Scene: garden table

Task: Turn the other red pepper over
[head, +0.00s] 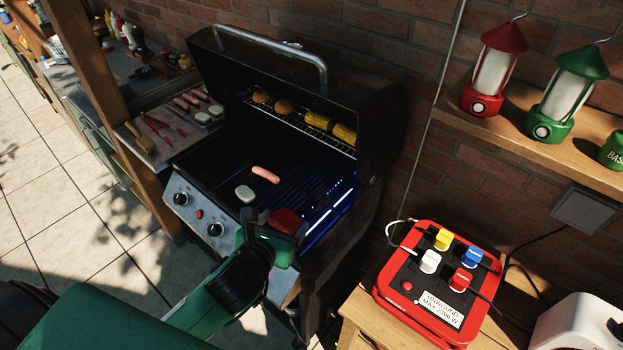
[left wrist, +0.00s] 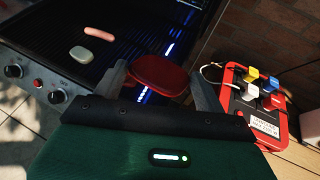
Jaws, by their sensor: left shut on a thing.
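A red pepper (head: 285,220) is held in my left gripper (head: 272,226) over the front right of the grill (head: 220,160). In the left wrist view the pepper (left wrist: 158,75) sits between the two fingers of my left gripper (left wrist: 160,82), its smooth red face towards the camera. The gripper is shut on it. Whether the pepper touches the grate is hidden by the gripper. I see no second red pepper on the grate. My right gripper does not show in either view.
A pink sausage (head: 265,174) and a pale round piece (head: 244,193) lie on the grate. The upper rack (head: 300,118) holds browned patties and corn. The raised lid (head: 260,75) stands behind. A red power box (head: 436,275) sits on the wooden table at right.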

